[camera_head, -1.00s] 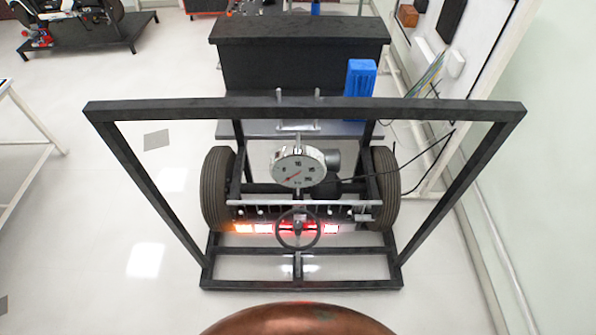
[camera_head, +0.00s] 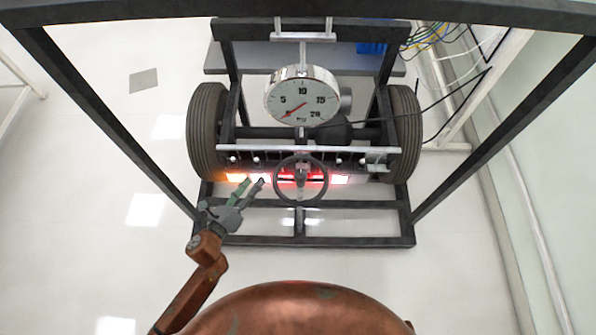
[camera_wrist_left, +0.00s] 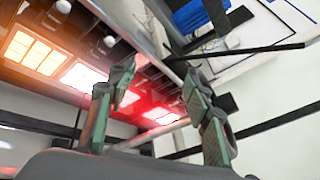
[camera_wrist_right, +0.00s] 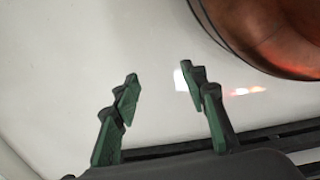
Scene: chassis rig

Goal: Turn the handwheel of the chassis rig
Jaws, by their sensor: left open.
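The dark, round handwheel (camera_head: 300,179) stands upright at the front middle of the chassis rig in the head view, below a round dial gauge (camera_head: 301,95). My left gripper (camera_head: 250,186) is open and empty, to the left of the handwheel and apart from it, in front of the lit lamps. In the left wrist view its green fingers (camera_wrist_left: 158,80) are spread, with glowing lamps beyond; I cannot make out the wheel clearly there. My right gripper (camera_wrist_right: 160,76) is out of the head view; its wrist view shows the fingers spread, empty, over pale floor.
A black frame (camera_head: 119,122) surrounds the rig, its posts rising on both sides and a bar across the top. Tyres (camera_head: 204,130) flank the axle. A lower crossbar (camera_head: 350,205) runs below the handwheel. My copper-coloured body fills the bottom. Floor at the left is clear.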

